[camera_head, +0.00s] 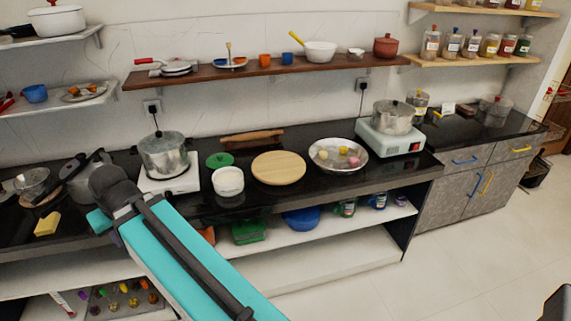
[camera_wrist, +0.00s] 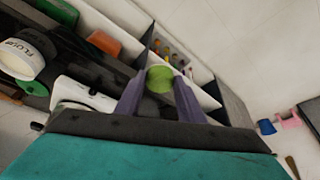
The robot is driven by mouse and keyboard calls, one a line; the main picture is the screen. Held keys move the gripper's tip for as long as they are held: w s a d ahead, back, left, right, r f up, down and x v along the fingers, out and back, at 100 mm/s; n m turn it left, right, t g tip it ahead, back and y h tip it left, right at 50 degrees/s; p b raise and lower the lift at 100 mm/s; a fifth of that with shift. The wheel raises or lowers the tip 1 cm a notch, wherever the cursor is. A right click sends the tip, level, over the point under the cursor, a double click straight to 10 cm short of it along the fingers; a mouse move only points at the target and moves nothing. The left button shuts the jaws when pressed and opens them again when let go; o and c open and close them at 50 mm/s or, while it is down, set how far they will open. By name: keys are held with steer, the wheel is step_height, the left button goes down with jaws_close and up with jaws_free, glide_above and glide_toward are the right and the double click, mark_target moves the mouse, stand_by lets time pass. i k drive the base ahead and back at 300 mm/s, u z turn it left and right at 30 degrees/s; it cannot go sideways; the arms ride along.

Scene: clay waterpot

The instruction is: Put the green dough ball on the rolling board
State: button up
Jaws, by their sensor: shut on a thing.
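The green dough ball (camera_wrist: 160,77) is between the fingertips of my gripper (camera_wrist: 159,92) in the wrist view. My gripper is shut on it, in the air. The rolling board, a round light wooden disc (camera_head: 279,168), lies bare on the black counter in the head view. My arm reaches over the left part of the counter, well left of the board. My fingers and the green ball cannot be made out in the head view. I cannot make out the board in the wrist view.
A metal plate (camera_head: 321,163) with several dough balls stands right of the board. A white flour pot (camera_head: 229,182) is left of it, and a rolling pin (camera_head: 252,137) lies behind.

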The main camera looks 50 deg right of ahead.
mark_target(280, 165)
steer(key=u, duration=0.05)
steer(key=i, duration=1)
steer(key=z, duration=0.05)
